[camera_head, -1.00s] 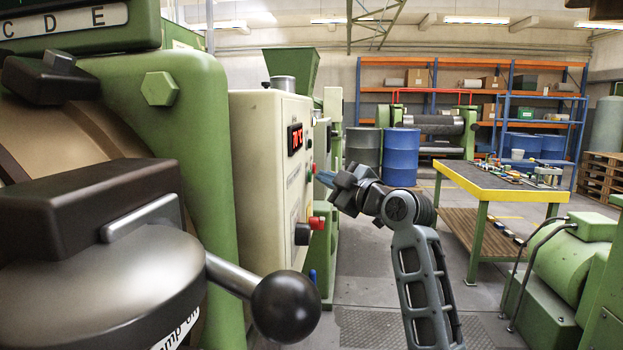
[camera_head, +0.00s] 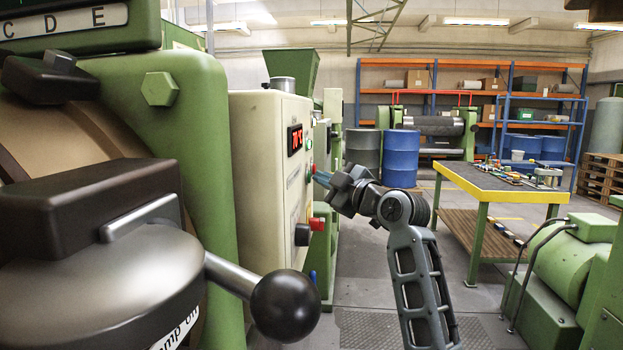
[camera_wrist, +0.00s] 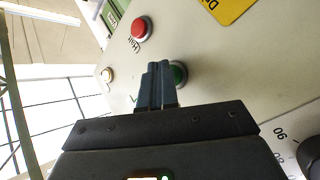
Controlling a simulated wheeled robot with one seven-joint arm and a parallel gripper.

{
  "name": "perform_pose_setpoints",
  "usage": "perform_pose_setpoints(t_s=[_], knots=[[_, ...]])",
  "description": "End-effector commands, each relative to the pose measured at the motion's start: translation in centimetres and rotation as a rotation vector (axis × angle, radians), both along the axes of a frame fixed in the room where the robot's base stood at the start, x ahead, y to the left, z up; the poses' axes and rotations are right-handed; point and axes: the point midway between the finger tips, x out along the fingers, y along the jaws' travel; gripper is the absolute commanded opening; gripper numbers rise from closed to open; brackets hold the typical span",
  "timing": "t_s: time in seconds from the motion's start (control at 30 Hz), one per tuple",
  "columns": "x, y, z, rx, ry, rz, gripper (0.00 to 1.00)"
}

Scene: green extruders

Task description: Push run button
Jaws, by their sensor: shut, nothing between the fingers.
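The cream control cabinet (camera_head: 262,190) stands left of centre, its button panel facing right. In the wrist view a green round button (camera_wrist: 179,74), apparently the run button, sits on the panel, partly hidden by my fingers. A red button (camera_wrist: 141,28) and a pale lit button (camera_wrist: 107,75) are nearby. My gripper (camera_head: 318,177), also in the wrist view (camera_wrist: 158,68), is shut and empty. Its fingertips are at the green button's left edge in the wrist view; I cannot tell whether they touch it.
Lower on the cabinet is a red and black knob (camera_head: 310,227). A lever with a black ball (camera_head: 286,306) juts out in the left foreground. A workbench with tools (camera_head: 495,182) stands right, with blue drums (camera_head: 401,158) behind. The floor beside the cabinet is clear.

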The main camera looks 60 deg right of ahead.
Motion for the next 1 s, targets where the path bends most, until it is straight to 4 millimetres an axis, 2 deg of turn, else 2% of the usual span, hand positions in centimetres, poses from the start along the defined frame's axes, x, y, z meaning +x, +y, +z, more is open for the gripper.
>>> perform_pose_setpoints(t_s=[0.43, 0.8, 1.0], knots=[[0.1, 0.1, 0.0, 0.0, -0.001, 0.001, 0.0], [-1.3, -0.5, -0.1, 0.0, -0.001, -0.001, 0.0], [-1.4, -0.5, 0.0, 0.0, 0.0, 0.0, 0.0]])
